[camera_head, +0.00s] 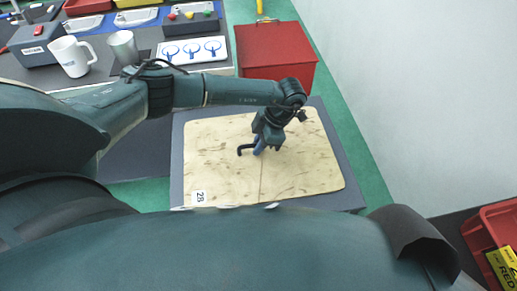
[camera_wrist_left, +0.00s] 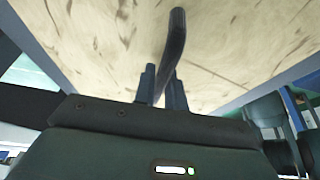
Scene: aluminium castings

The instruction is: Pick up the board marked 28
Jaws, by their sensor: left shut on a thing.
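The board marked 28 (camera_head: 215,160) is a pale, scuffed wooden panel with rounded corners. Its white label 28 (camera_head: 200,197) is at the near left corner. A dark bar handle (camera_head: 244,149) stands up near the middle of the board. My left gripper (camera_head: 260,148) comes down over the board and is shut on this handle. In the left wrist view the fingers (camera_wrist_left: 162,88) are on either side of the dark handle (camera_wrist_left: 176,38), with the board face (camera_wrist_left: 240,40) behind it. My right gripper is not in view.
The board lies over a grey platform (camera_head: 335,198); any gap between them cannot be told. A red box (camera_head: 275,50) stands behind it. The bench at the upper left holds a white mug (camera_head: 72,57), a metal cup (camera_head: 123,46) and several trays. A white wall (camera_head: 430,90) is on the right.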

